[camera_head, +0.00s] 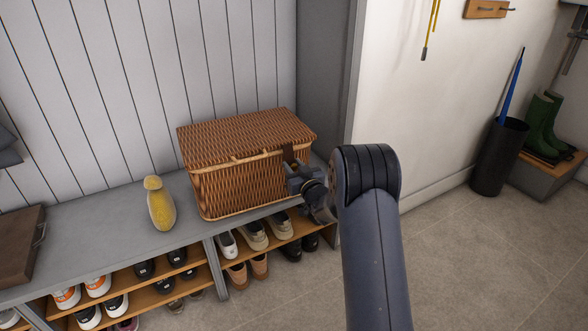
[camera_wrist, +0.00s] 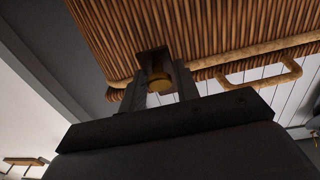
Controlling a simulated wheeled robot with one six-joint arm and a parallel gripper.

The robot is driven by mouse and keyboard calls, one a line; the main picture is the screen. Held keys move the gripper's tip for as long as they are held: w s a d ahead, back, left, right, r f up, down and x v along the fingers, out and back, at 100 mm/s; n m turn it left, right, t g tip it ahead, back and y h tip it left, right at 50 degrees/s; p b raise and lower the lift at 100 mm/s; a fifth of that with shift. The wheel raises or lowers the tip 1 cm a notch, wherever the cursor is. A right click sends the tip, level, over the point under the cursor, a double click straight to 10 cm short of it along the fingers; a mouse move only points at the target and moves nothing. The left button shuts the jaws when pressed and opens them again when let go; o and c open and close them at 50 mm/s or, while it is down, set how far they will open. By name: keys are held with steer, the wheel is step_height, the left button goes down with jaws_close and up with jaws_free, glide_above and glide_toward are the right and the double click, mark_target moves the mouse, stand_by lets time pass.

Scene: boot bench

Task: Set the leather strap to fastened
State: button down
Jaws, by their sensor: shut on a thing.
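A wicker basket (camera_head: 235,185) with a shut lid (camera_head: 245,137) stands on the grey bench. The dark leather strap (camera_head: 288,153) hangs over the front rim near the basket's right end. In the wrist view the strap (camera_wrist: 152,58) shows between the fingers with a brass-coloured piece (camera_wrist: 160,84) at its end. My gripper (camera_head: 297,172) is at the basket's front right, shut on the strap; its fingers also show in the wrist view (camera_wrist: 160,88). My arm hides part of the basket's right front, and I cannot see whether the strap is fastened.
A yellow bottle-like object (camera_head: 161,207) stands left of the basket on the bench (camera_head: 100,235). A brown case (camera_head: 22,245) lies at the far left. Shoes fill the shelves below. A dark bin (camera_head: 499,158) and green boots (camera_head: 545,122) stand at the right; the floor between is clear.

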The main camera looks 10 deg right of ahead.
steer(key=shift+w+a+f+t+y+b, duration=0.2)
steer(key=shift+w+f+t+b, duration=0.5)
steer(key=shift+b, duration=1.8)
steer(key=shift+w+a+f+t+y+b, duration=0.2)
steer(key=shift+t+b, duration=0.8)
steer(key=shift+b, duration=1.45)
steer(key=shift+w+d+t+b, duration=0.1)
steer(key=shift+w+t+b, duration=0.15)
steer(key=shift+t+b, duration=0.6)
steer(key=shift+r+g, duration=0.1)
steer(key=shift+g, duration=0.15)
steer(key=c, duration=1.4)
jaws_free()
steer(key=shift+o, duration=0.2)
steer(key=p+v, duration=0.2)
steer(key=v, duration=0.8)
steer(key=shift+s+d, duration=0.15)
steer(key=shift+s, duration=0.2)
